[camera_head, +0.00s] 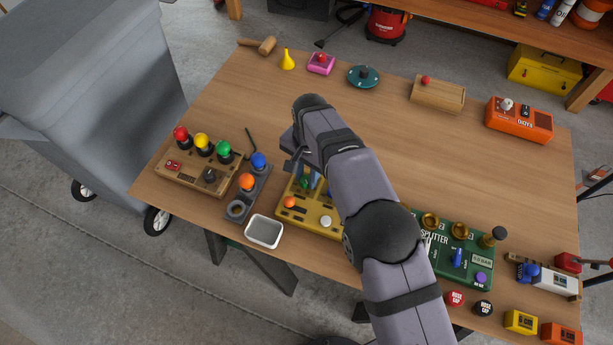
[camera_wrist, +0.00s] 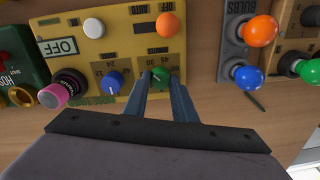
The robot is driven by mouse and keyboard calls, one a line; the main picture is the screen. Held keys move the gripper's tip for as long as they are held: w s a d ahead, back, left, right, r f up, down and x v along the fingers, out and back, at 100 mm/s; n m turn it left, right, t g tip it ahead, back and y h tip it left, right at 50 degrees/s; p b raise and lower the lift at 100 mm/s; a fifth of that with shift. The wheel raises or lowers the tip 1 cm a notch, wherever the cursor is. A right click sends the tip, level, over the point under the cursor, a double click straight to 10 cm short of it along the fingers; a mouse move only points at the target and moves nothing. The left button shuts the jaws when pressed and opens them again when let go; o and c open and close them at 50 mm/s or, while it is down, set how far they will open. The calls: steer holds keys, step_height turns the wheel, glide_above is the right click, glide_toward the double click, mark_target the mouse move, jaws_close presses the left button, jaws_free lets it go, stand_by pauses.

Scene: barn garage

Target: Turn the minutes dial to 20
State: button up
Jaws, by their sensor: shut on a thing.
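A yellow control panel (camera_head: 296,217) lies on the table, partly hidden behind my arm. In the wrist view, the panel (camera_wrist: 128,43) appears upside down. It carries a green dial (camera_wrist: 160,75) with 30 and 45 printed by it, which looks like the minutes dial. A blue dial (camera_wrist: 108,82), with 24 readable near it, sits to its left. My gripper (camera_wrist: 161,86) is shut on the green dial, one finger on each side. The fingers hide part of the dial, and its exact setting cannot be read.
The panel also has a white button (camera_wrist: 94,28), an orange button (camera_wrist: 167,25) and a pink knob (camera_wrist: 53,95). A bulb stand (camera_head: 249,194) is close on one side and a green splitter box (camera_head: 452,262) on the other. A white tray (camera_head: 264,232) stands near the table's front edge.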

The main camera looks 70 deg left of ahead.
mark_target(307, 178)
steer(key=n+b, duration=0.1)
steer(key=n, duration=0.2)
steer(key=shift+a, duration=0.1)
steer(key=shift+r+n, duration=0.1)
steer(key=shift+n, duration=2)
steer(key=o, duration=1)
steer(key=shift+o, duration=0.2)
steer(key=shift+w+r+b, duration=0.1)
steer(key=shift+r+b, duration=0.95)
steer(key=shift+r, duration=2.6)
